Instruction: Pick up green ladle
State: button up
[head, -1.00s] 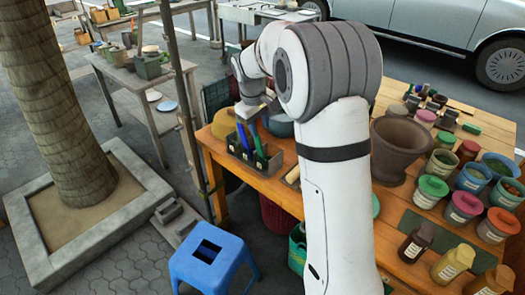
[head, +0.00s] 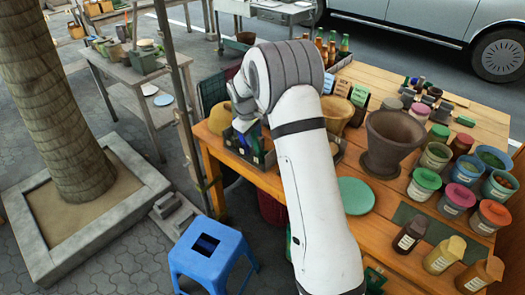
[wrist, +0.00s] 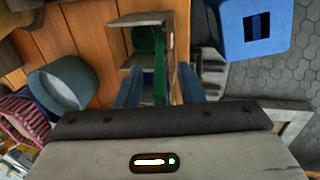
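The green ladle shows in the wrist view as a long green shape (wrist: 160,72) rising from an open grey box (wrist: 146,20). Another green part lies inside the box, and I cannot tell whether it belongs to the ladle. My gripper (wrist: 158,88) is open, with its two blue fingers apart on either side of the green shape; I see no clear contact. In the head view my gripper (head: 248,137) is down at the dark box (head: 270,160) near the table's left corner. My arm and fingers largely hide the ladle there.
A blue stool (head: 211,252) stands on the paving below the wooden table (head: 385,215). A large brown mortar (head: 390,140), a green disc (head: 355,196) and several lidded jars stand to the right of my arm. A pole (head: 187,120) rises close on the left.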

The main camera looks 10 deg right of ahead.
grip_shut()
dwell(0.3)
dwell(0.4)
jog(key=v, duration=0.3)
jog(key=w+d+b+v, duration=0.1)
jog(key=v, duration=0.2)
jog(key=d+v, duration=0.1)
jog(key=v, duration=0.2)
jog(key=shift+w+a+r, duration=0.15)
jog(key=shift+r, duration=0.55)
